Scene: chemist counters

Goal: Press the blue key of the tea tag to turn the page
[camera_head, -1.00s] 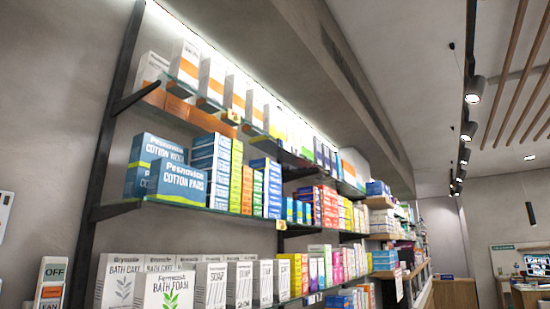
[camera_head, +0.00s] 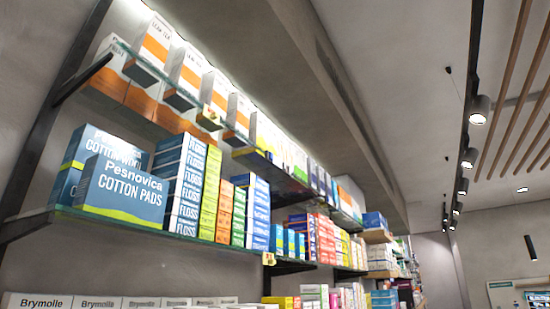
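White and orange tea boxes (camera_head: 187,70) stand in a row on the top glass shelf, and the nearest ones read "LEAF TEA". A small yellowish tag (camera_head: 210,114) sits on the front edge of that shelf, below the tea boxes. It is too small to make out a blue key on it. A second small tag (camera_head: 268,258) is on the front edge of the middle shelf. My gripper is not in view.
Cotton pads (camera_head: 122,192) and floss boxes (camera_head: 186,188) fill the middle shelf. Brymolle boxes (camera_head: 98,301) show at the bottom edge. A dark shelf upright (camera_head: 50,130) stands at left. The space to the right of the shelves looks open.

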